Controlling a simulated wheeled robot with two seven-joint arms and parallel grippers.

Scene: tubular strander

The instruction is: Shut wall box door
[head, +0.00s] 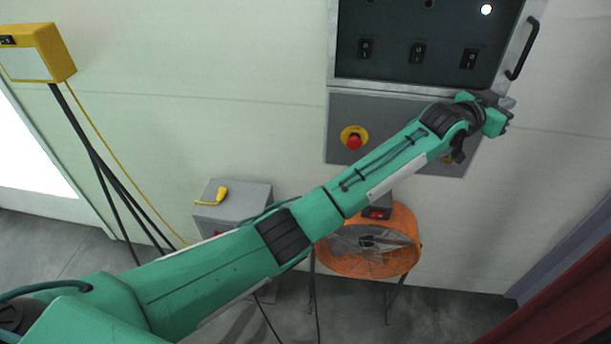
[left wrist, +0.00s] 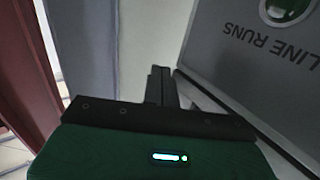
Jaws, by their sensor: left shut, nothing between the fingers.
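My left gripper (head: 497,112) is at the lower right corner of the door, below the handle. In the left wrist view its fingers (left wrist: 160,86) are together and empty, beside a grey panel (left wrist: 235,60) marked "LINE RUNS" with a green lamp. Contact with the door cannot be told. My right gripper is not in view.
A grey panel with a red button (head: 354,141) is below the door. An orange fan (head: 368,258) and a grey box with a yellow handle (head: 232,205) stand lower down. A yellow box (head: 60,52) on a stand is at left. A dark red object (head: 570,305) is at lower right.

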